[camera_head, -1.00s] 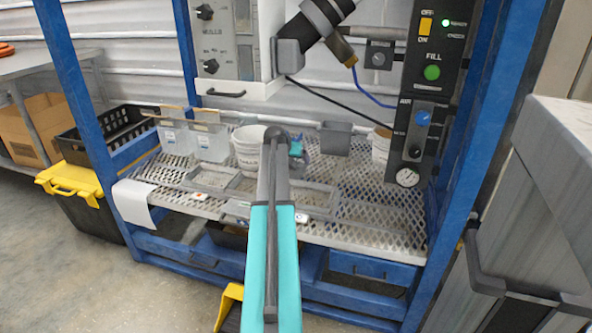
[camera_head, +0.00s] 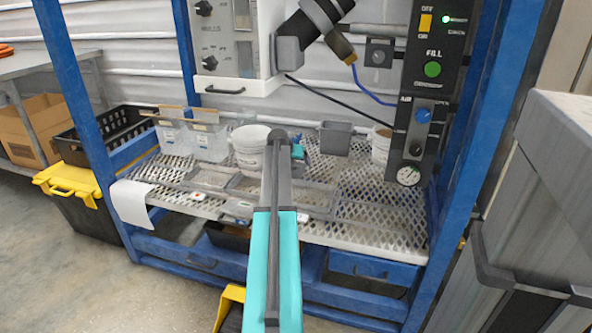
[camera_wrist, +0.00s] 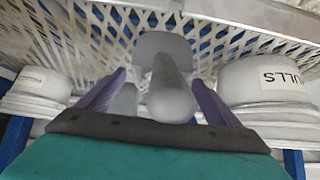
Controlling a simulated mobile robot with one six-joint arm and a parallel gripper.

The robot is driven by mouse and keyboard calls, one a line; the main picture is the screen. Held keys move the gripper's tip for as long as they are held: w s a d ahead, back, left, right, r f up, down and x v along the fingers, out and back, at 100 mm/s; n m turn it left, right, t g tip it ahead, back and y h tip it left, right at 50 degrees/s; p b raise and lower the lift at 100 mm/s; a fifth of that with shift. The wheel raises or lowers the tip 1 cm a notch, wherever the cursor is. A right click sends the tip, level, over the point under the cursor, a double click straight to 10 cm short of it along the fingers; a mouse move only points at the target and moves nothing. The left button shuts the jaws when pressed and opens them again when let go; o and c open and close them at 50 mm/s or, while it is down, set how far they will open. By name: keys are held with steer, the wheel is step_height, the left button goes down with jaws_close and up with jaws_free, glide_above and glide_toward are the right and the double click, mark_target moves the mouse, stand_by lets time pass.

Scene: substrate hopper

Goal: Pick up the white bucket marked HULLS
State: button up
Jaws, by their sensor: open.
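The white HULLS bucket (camera_wrist: 268,88) is at the right in the wrist view, its lettering partly cut off by the frame edge. In the head view, a white bucket (camera_head: 247,150) stands on the mesh shelf just left of my arm; its marking is unreadable there. My gripper (camera_wrist: 158,78) shows two purple fingers, spread apart, with the HULLS bucket outside them to the right. A grey scoop-like object (camera_wrist: 170,95) shows between the fingers; I cannot tell its distance. In the head view my gripper is mostly hidden behind my arm.
A second white bucket (camera_wrist: 42,84) is at the left in the wrist view. Another pale bucket (camera_head: 380,148) stands at the shelf's right. Clear bins (camera_head: 190,140) hang at left, a grey bin (camera_head: 336,138) at the back. Shallow trays lie along the mesh shelf (camera_head: 375,205).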

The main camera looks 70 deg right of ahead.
steer(key=shift+b+x, duration=0.35)
steer(key=shift+x, duration=1.05)
steer(key=c, duration=1.2)
steer(key=shift+r, duration=0.1)
step_height(320, 180, up, 10)
steer(key=p, duration=0.3)
